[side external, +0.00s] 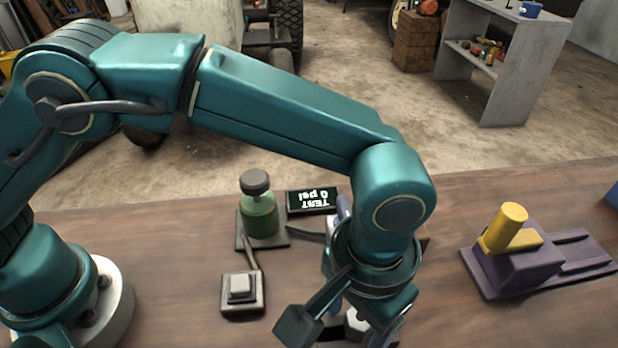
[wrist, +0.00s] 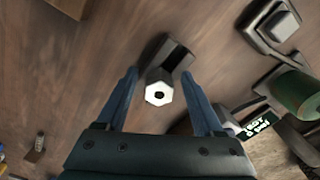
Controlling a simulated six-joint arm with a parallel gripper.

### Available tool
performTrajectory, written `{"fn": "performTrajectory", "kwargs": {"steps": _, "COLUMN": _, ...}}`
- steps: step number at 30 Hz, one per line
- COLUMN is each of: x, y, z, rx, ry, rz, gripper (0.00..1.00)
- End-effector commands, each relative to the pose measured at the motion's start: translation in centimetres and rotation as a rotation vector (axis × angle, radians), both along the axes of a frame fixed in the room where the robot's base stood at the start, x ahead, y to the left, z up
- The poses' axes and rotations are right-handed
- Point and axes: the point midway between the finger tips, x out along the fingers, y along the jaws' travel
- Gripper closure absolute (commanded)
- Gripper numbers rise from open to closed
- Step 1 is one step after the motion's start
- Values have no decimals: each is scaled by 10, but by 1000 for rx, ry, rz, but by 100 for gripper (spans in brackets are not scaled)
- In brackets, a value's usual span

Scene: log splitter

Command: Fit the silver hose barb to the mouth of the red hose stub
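A silver hexagonal piece with a dark round hole, which looks like the hose barb (wrist: 152,99), shows end-on in the wrist view. It sits at a dark angular block (wrist: 173,56). My gripper (wrist: 160,74) is open, with one blue finger on each side of the silver piece and a visible gap to each. In the side view the silver piece (side external: 354,323) shows partly below my gripper (side external: 345,312), and the wrist hides much of it. I cannot make out the red hose stub in either view.
A green bottle (side external: 259,216), a "TEST 0 psi" display (side external: 312,200) and a push-button box (side external: 242,292) stand left of my gripper. A purple fixture (side external: 512,268) with a yellow cylinder (side external: 506,226) stands at right. Bare tabletop (side external: 160,235) lies at left.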

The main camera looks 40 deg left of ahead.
Motion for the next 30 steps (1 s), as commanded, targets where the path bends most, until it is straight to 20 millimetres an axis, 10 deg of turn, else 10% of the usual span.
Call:
{"fn": "performTrajectory", "kwargs": {"steps": 22, "x": 2, "y": 2, "z": 53, "rx": -4, "ry": -5, "rz": 4, "gripper": 32}}
{"fn": "performTrajectory", "kwargs": {"steps": 30, "x": 28, "y": 62, "z": 102, "rx": -67, "ry": -75, "rz": 63, "gripper": 32}}
